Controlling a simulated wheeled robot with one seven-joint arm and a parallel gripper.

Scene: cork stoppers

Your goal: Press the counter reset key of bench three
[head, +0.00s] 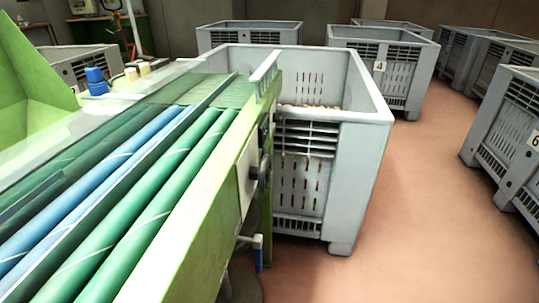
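A green machine with a bench-like frame (200,245) fills the left half of the head view, with green and blue rollers (135,170) under a clear cover. I cannot tell whether it is bench three, as I see no number on it. A pale plate (247,180) and a dark round knob (265,172) are on its right side, seen at a steep angle. I cannot make out a counter or a reset key. My gripper is not in view.
A large grey slatted crate (358,190) stands against the machine's far end, with pale contents inside. More grey crates stand behind, one labelled 4 (380,66), and at right, one labelled 6 (534,140). The reddish floor (430,220) between is clear.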

